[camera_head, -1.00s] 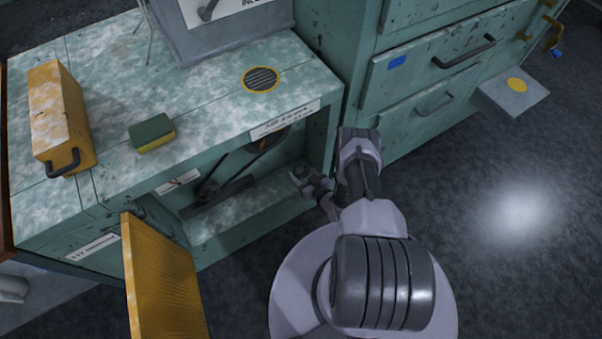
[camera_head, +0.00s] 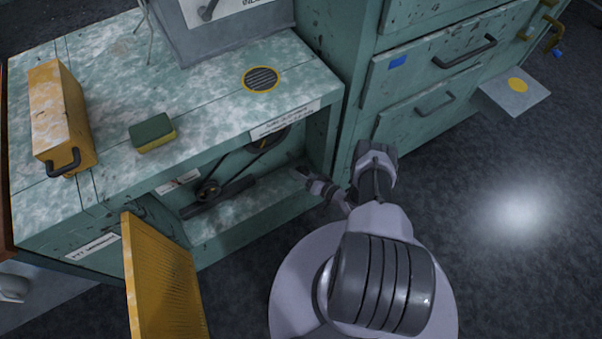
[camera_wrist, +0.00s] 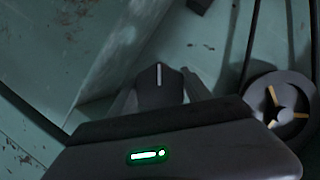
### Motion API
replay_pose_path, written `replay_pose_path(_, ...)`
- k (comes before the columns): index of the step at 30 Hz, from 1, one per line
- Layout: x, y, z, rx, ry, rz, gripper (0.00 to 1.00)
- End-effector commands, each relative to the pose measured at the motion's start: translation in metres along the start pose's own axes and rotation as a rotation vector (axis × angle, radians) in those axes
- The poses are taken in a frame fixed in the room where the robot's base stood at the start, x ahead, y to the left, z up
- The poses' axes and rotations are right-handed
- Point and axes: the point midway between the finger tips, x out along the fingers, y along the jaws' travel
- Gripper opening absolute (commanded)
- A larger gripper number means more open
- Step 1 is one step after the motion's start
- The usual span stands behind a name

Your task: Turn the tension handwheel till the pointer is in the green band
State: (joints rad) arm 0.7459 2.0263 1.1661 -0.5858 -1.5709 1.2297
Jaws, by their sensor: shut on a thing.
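A dark knob with a white line on its face (camera_wrist: 161,90), which looks like the tension handwheel, sits between the two fingers of my gripper (camera_wrist: 163,98) in the wrist view. My gripper is shut on it. In the head view my gripper (camera_head: 303,172) reaches into the right end of the open cabinet bay, and the knob cannot be made out there. I cannot see a pointer or a green band in either view. The small green light on my gripper's housing is my own.
A pulley with yellow marks (camera_wrist: 278,105) and its belt stand close right of my gripper. A lower pulley (camera_head: 208,190) shows in the bay. The yellow door (camera_head: 165,285) hangs open at left. A sponge (camera_head: 153,133) and yellow box (camera_head: 62,115) lie on the bench top.

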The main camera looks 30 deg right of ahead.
Motion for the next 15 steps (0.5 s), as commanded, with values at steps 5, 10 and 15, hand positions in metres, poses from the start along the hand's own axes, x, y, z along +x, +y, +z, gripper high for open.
replay_pose_path(5, -0.0005, 0.0003, 0.0011, 0.056, 0.000, -0.022, 0.17)
replay_pose_path(10, -0.0005, 0.0001, 0.0012, 0.084, -0.001, -0.033, 0.17)
replay_pose_path(15, -0.0004, 0.0000, 0.0012, 0.092, -0.001, -0.036, 0.17)
